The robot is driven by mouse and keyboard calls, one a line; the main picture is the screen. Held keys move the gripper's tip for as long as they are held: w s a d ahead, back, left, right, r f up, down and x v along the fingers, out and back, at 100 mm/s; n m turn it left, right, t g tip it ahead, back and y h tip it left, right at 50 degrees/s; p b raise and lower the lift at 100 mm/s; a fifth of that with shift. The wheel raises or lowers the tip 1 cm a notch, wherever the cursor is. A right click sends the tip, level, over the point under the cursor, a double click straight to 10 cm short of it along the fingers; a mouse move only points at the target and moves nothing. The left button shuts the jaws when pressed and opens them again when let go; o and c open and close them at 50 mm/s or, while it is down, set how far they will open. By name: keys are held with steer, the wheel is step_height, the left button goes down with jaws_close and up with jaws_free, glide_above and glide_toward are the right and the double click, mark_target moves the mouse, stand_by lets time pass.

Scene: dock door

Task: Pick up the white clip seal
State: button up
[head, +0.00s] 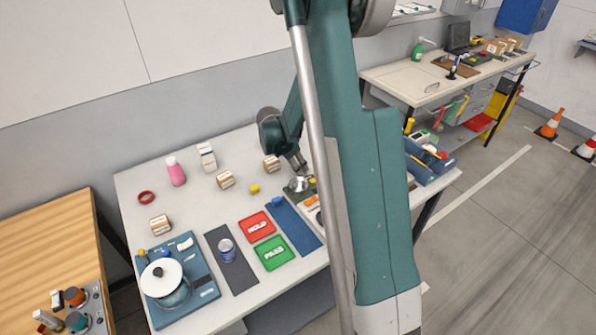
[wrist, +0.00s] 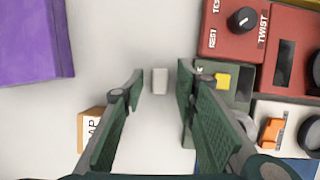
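A small white block, which looks like the white clip seal (wrist: 160,80), lies on the pale bench top in the wrist view. My gripper (wrist: 160,72) is open, with a green-padded finger on each side of the block and a visible gap to both. I cannot tell how far above the bench the fingertips are. In the head view my gripper (head: 300,168) points down at the bench's back right, and I cannot make out the block there.
Red test units (wrist: 235,25) and an orange-switch unit (wrist: 275,130) stand close on the right. A purple box (wrist: 35,40) and a cardboard box (wrist: 90,128) are on the left. Red HOLD (head: 257,226) and green PASS (head: 273,252) mats lie nearer the front.

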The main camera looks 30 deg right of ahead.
steer(key=c, duration=0.6)
steer(key=shift+r, duration=0.1)
steer(key=shift+r+p, duration=0.4)
steer(key=shift+r, duration=4.55)
